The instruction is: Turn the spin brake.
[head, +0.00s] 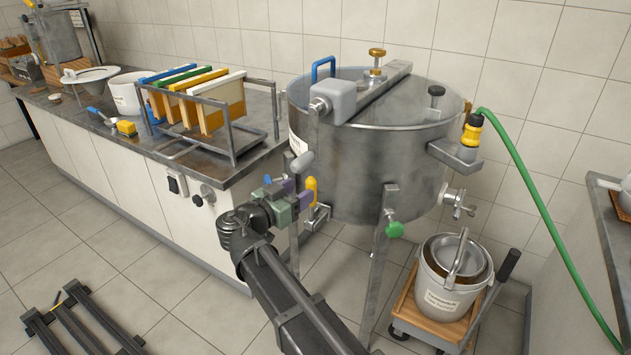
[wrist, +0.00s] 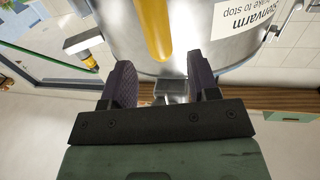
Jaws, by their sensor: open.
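A yellow handle (head: 311,190), which I take to be the spin brake's lever, is at the near left side of the steel drum (head: 385,165). It also shows in the wrist view (wrist: 153,30), coming down from the top edge in front of the drum wall. My gripper (head: 297,191) is just left of the handle in the head view. In the wrist view its two dark purple fingers (wrist: 162,68) are apart and hold nothing. The yellow handle's end lies just beyond the gap between them. A small metal block (wrist: 170,88) shows in that gap.
A grey rounded grip (head: 302,161) is close above my gripper. The counter (head: 120,150) with a frame rack is at left. A green hose (head: 545,220) hangs at right. A bucket (head: 452,290) on a trolley stands below the drum. Floor at front left is mostly free.

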